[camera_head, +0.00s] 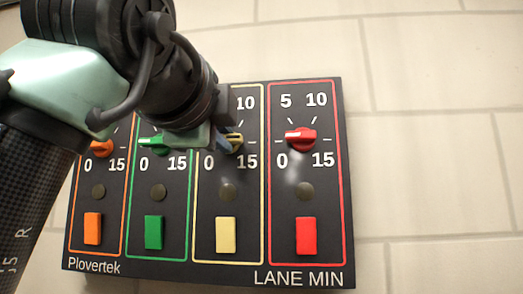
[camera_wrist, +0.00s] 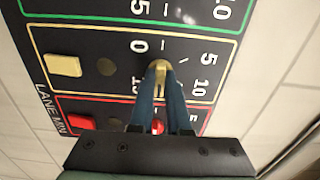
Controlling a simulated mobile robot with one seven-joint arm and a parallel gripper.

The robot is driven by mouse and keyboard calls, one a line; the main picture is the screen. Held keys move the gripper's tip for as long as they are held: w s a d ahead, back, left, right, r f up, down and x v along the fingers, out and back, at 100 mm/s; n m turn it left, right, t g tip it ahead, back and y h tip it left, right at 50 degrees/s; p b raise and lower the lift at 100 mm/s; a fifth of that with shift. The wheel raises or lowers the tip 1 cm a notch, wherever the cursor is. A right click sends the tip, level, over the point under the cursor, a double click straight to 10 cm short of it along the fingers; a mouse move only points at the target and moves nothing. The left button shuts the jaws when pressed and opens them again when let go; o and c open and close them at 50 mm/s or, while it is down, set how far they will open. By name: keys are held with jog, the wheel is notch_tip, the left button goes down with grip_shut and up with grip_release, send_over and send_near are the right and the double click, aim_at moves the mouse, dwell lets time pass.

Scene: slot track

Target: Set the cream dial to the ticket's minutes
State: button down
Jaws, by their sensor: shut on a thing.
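The cream dial (camera_head: 237,141) sits in the cream-outlined column of the black panel, with marks from 0 to 15 around it. In the head view my gripper (camera_head: 226,141) partly covers it and its 5 label. In the wrist view the cream dial (camera_wrist: 161,67) shows at the tips of my gripper (camera_wrist: 160,82), whose two blue fingers are shut on it from both sides. Its grip bar runs between the fingers. I cannot tell which number its pointer faces. No ticket shows in either view.
The red dial (camera_head: 300,139) is close on the right and the green dial (camera_head: 152,141) on the left; both point left. The orange dial (camera_head: 102,148) is partly behind my arm. A cream button (camera_head: 226,235) sits below the cream dial. Pale tiles surround the panel.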

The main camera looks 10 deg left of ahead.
jog(key=shift+f, duration=0.1)
dwell(0.4)
jog(key=c, duration=0.9)
grip_release()
jog(key=shift+s, duration=0.1)
